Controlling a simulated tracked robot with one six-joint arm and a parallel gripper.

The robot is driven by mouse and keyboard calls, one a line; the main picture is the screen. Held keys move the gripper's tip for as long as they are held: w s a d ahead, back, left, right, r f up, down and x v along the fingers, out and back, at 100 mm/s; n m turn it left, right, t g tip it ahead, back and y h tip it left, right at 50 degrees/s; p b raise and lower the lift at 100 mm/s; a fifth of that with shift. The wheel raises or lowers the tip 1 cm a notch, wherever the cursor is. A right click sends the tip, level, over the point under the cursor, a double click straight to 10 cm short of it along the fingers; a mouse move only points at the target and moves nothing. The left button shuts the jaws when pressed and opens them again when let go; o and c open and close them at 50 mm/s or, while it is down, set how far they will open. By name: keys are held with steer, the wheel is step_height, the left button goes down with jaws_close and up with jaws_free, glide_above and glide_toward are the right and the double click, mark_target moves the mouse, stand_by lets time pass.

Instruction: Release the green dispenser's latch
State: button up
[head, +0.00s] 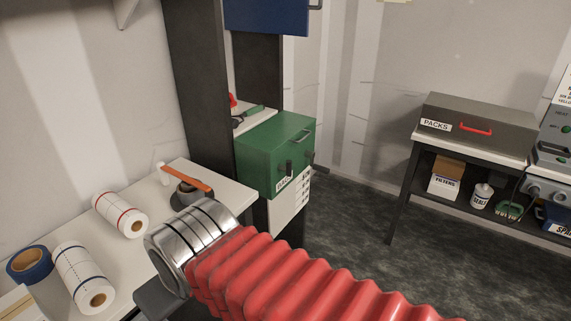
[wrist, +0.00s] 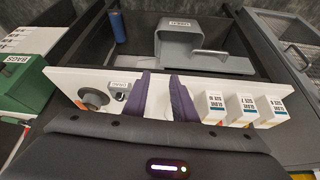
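A white panel with a grey knob (wrist: 93,97) and several glove boxes (wrist: 240,108) lies by my fingers. A grey bin (wrist: 176,52) and blue cylinder (wrist: 118,27) are beyond. The bench holds rolls (head: 122,213) and an orange-handled item (head: 193,184). Floor (head: 350,225) is clear.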

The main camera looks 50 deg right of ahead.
stand_by(0.3)
steer(key=w+d+f+m+g+y, duration=0.1)
steer(key=w+d+m+y, duration=0.2)
steer(key=w+m, duration=0.3)
steer(key=w+d+f+m+y, duration=0.2)
steer(key=w+d+m+y, duration=0.1)
steer(key=w+m, duration=0.25)
steer(key=w+d+f+m+t+y, duration=0.1)
steer(key=w+d+m+t, duration=0.3)
steer(key=d, duration=0.4)
steer(key=w+d+f+m+t+y, duration=0.1)
steer(key=w+d+m, duration=0.2)
steer(key=d+m, duration=0.45)
steer(key=s+d+f+m+t+h, duration=0.2)
steer(key=s+d+m+h, duration=0.1)
steer(key=d, duration=0.9)
steer(key=s+d+f+m+t+h, duration=0.3)
steer(key=d+m, duration=0.3)
steer(key=d, duration=0.6)
steer(key=s+d+f+m+t+h, duration=0.3)
steer(key=s+d+m, duration=0.1)
steer(key=d, duration=0.7)
steer(key=shift+d+m+h, duration=0.4)
steer(key=shift+m, duration=0.2)
